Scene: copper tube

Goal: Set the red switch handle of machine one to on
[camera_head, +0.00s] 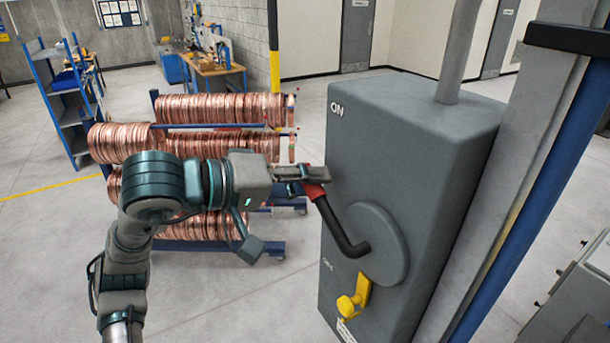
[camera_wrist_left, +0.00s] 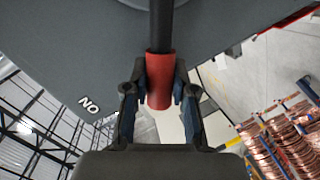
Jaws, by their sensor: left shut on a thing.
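The switch handle is a black lever with a red grip (camera_head: 315,190) on the round plate of a grey switch box (camera_head: 400,130). The lever points up and to the left from its pivot, toward the side of the ON mark (camera_head: 336,110). My left gripper (camera_head: 308,181) is shut on the red grip. In the left wrist view the red grip (camera_wrist_left: 160,78) sits between the two fingers of the gripper (camera_wrist_left: 160,95), and the ON mark (camera_wrist_left: 88,105) shows upside down. A lower label on the box is too small to read surely. My right gripper is not in view.
A yellow latch (camera_head: 353,300) sits below the round plate. A rack of copper coils (camera_head: 220,107) stands behind my left arm. Open floor lies at the lower left.

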